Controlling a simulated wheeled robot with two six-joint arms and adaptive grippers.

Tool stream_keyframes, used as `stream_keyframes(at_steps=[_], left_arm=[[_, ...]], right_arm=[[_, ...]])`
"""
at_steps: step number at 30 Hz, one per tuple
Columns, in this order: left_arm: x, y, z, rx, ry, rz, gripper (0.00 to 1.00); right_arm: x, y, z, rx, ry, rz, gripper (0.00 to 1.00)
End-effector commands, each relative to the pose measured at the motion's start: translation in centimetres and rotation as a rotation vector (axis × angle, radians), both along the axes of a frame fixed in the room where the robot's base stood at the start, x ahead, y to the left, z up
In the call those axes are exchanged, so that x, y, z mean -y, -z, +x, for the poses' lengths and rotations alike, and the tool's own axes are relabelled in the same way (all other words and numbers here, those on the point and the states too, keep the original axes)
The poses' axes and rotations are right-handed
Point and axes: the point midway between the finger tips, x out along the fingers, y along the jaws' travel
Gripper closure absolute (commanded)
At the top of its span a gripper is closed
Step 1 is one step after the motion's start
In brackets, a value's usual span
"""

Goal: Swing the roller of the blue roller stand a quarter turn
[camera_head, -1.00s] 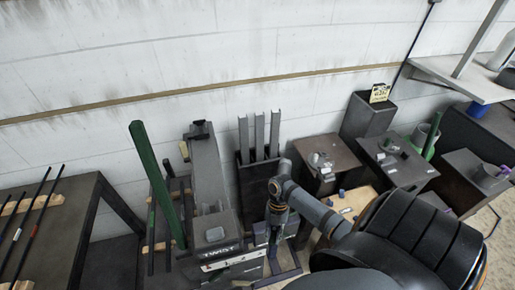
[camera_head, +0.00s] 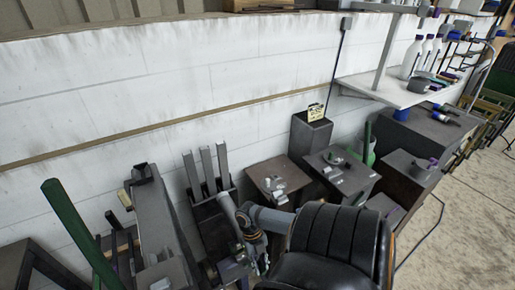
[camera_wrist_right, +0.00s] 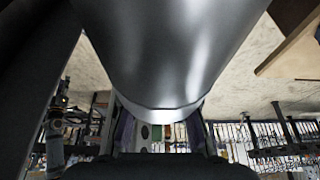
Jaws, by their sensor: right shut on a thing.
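A smooth grey metal cylinder, which looks like the roller (camera_wrist_right: 165,50), fills the upper middle of the right wrist view. Its near end sits between the fingers of my right gripper (camera_head: 259,264), which is shut on it. In the head view this gripper points down at the bottom middle, beside a dark stand that is partly cut off by the frame edge. The roller and the stand's blue parts are hard to make out there, behind my arm. My left gripper is not in view.
A machine with a long grey column (camera_head: 160,215) and a green post (camera_head: 80,232) stand at the left. Upright grey bars (camera_head: 207,172) rise behind my gripper. Dark pedestals (camera_head: 280,181) with small parts stand to the right, along the white wall. Open floor (camera_head: 470,215) lies at far right.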

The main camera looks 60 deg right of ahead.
Motion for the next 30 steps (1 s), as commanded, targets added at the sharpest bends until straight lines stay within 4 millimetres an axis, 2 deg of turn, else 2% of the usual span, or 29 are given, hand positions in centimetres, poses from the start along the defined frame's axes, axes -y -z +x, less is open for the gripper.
stream_keyframes(at_steps=[10, 11, 15, 25, 30], left_arm=[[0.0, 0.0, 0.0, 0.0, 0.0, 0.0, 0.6], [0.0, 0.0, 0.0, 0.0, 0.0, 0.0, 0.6], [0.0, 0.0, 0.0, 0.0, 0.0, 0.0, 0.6], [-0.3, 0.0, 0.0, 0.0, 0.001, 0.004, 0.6], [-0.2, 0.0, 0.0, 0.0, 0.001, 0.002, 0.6]], right_arm=[[0.4, 0.0, -0.1, -0.002, -0.009, -0.009, 1.0], [0.4, 0.0, -0.1, -0.002, -0.009, -0.009, 0.74], [0.4, 0.0, -0.1, -0.003, -0.008, -0.008, 0.55], [0.3, -0.2, 0.0, -0.001, -0.006, -0.005, 0.55], [0.9, -2.7, 1.0, 0.002, -0.01, -0.009, 0.55]])
